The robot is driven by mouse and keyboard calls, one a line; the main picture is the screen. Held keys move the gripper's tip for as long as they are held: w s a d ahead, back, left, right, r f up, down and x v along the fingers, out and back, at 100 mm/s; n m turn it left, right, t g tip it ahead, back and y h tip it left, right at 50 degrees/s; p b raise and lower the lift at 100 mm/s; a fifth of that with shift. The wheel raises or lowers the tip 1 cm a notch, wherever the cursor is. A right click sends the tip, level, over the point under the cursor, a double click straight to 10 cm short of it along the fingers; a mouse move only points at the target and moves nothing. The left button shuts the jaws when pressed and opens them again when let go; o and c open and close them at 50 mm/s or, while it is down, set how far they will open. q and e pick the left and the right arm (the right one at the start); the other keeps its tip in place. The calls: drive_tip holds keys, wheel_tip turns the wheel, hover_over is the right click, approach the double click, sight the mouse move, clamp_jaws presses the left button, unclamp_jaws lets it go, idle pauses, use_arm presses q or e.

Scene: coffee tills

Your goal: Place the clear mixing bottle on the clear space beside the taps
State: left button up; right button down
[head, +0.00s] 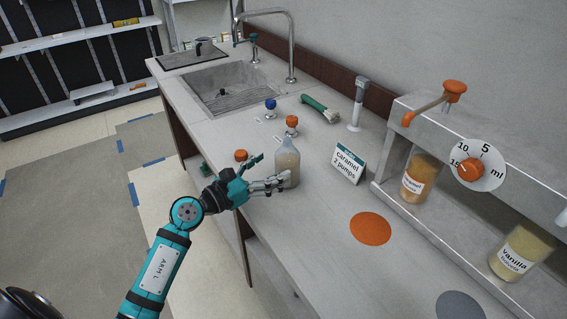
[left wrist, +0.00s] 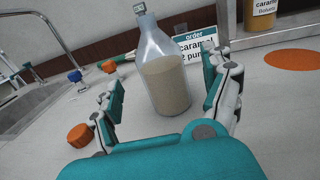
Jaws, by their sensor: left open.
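The clear mixing bottle (head: 287,163), part filled with a beige liquid, stands upright on the grey counter near its front edge. My left gripper (head: 271,170) is open at the bottle, with its fingers pointing toward it. In the left wrist view the bottle (left wrist: 165,85) is between the two spread fingers, and I cannot tell whether either finger touches it. A blue-topped tap (head: 270,104) and an orange-topped tap (head: 292,122) stand behind the bottle. Another orange knob (head: 240,155) is left of it, close to my gripper. My right gripper is not in view.
A sink (head: 228,90) lies at the far left. An orange disc (head: 370,229) marks the counter. A shelf (head: 427,122) with syrup bottles is at right.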

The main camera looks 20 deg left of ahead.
use_arm(q)
drive_tip(key=b+v, duration=0.1)
drive_tip(key=v, duration=0.5)
drive_tip(key=shift+s, duration=0.1)
idle(0.3)
